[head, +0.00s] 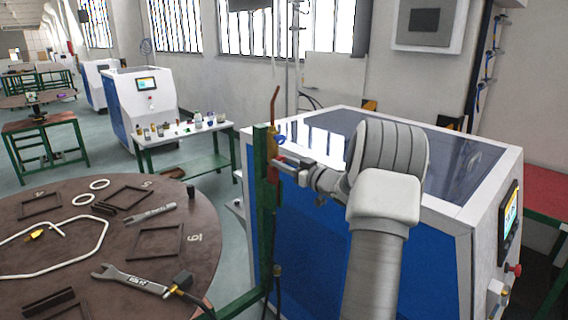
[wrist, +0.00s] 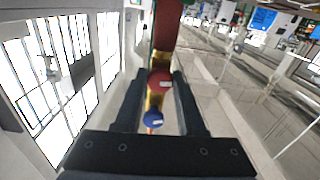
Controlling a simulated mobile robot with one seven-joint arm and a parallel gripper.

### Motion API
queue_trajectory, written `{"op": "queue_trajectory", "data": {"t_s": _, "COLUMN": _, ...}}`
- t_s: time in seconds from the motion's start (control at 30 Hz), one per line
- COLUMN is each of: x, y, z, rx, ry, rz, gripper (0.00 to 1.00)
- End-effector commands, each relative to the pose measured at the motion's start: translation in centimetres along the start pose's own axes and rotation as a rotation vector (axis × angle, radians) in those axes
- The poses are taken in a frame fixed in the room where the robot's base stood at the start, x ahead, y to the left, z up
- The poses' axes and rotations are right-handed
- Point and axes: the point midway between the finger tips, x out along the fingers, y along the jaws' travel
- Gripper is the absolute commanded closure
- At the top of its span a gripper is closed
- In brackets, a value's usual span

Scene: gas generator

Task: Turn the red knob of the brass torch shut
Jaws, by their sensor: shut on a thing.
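The brass torch (head: 271,145) stands upright at the top of a green post, its bent copper tube (head: 275,103) pointing up. Its blue knob (head: 280,140) shows just above my gripper (head: 281,163), which reaches in from the right. In the wrist view my gripper (wrist: 161,78) has one finger on each side of the red knob (wrist: 160,82) and is shut on it. The blue knob (wrist: 153,119) lies nearer the palm in that view, outside the grip. The brass body (wrist: 155,100) runs between the two knobs. In the head view the red knob is mostly hidden by the fingers.
The green post (head: 262,185) stands beside the round brown table (head: 120,250), which holds wrenches, frames and a white hose. A large blue and white machine (head: 310,240) stands behind and below my arm. A small table (head: 185,140) with bottles is farther back.

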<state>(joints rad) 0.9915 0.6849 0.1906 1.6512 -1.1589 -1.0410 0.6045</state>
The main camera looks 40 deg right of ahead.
Motion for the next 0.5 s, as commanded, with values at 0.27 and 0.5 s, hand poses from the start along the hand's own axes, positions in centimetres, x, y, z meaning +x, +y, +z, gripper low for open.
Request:
{"op": "queue_trajectory", "data": {"t_s": 0.27, "x": -0.01, "y": 0.02, "z": -0.26, "rx": 0.059, "ry": -0.001, "rz": 0.000, "gripper": 1.00}}
{"op": "queue_trajectory", "data": {"t_s": 0.5, "x": -0.01, "y": 0.01, "z": -0.52, "rx": 0.219, "ry": -0.001, "rz": 0.000, "gripper": 1.00}}
